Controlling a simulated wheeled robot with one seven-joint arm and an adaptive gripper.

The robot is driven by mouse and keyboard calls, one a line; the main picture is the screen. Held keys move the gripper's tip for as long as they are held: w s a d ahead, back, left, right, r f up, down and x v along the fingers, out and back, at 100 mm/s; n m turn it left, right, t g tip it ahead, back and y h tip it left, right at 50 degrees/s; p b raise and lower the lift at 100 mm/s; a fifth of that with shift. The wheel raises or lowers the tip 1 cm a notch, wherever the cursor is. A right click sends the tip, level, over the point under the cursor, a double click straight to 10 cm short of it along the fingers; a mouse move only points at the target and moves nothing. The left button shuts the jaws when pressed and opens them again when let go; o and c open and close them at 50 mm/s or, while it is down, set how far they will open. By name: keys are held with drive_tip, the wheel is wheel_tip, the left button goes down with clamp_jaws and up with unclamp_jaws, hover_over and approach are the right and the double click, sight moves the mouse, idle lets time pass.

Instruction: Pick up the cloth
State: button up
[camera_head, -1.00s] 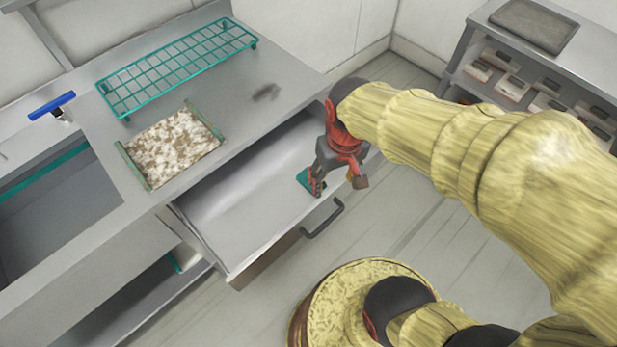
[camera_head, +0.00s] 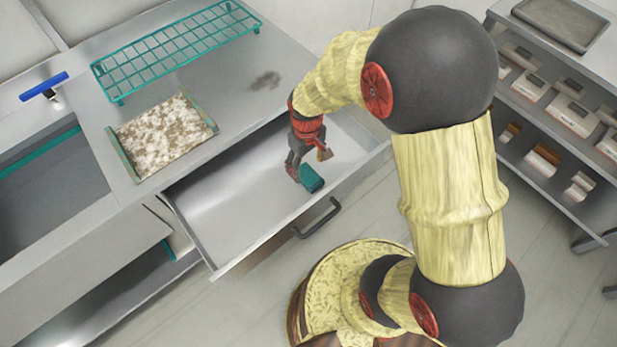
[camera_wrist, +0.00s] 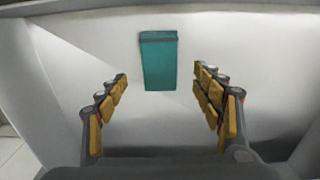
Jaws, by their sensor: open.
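The cloth is a small folded teal piece (camera_head: 312,179) lying on the floor of the open drawer (camera_head: 240,205), towards its right end. My gripper (camera_head: 307,172) is inside the drawer area, pointing down, right beside the cloth in the head view. In the wrist view the cloth (camera_wrist: 159,62) lies ahead, between the lines of my two open fingers (camera_wrist: 165,92) and beyond their tips. The fingers hold nothing. The cloth is mostly in plain sight, with one edge close to my gripper in the head view.
The drawer handle (camera_head: 318,218) is on its front. A teal wire rack (camera_head: 175,50) and a mottled tray with green ends (camera_head: 163,137) sit on the counter. A blue-handled squeegee (camera_head: 44,87) is at the left. A shelf unit (camera_head: 560,150) stands at the right.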

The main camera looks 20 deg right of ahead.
sight(309, 176)
drive_tip(key=f, duration=0.1)
drive_tip(key=f+b, duration=0.1)
drive_tip(key=f, duration=0.2)
drive_tip(key=shift+s+d+f+b, duration=0.1)
drive_tip(key=shift+s+f+b, duration=0.2)
drive_tip(key=shift+b, duration=0.1)
drive_tip(key=shift+c, duration=0.9)
drive_tip(key=shift+r, duration=0.1)
drive_tip(key=c, duration=1.1)
wheel_tip(309, 176, up, 10)
drive_tip(key=p, duration=0.3)
drive_tip(key=shift+p, duration=0.35)
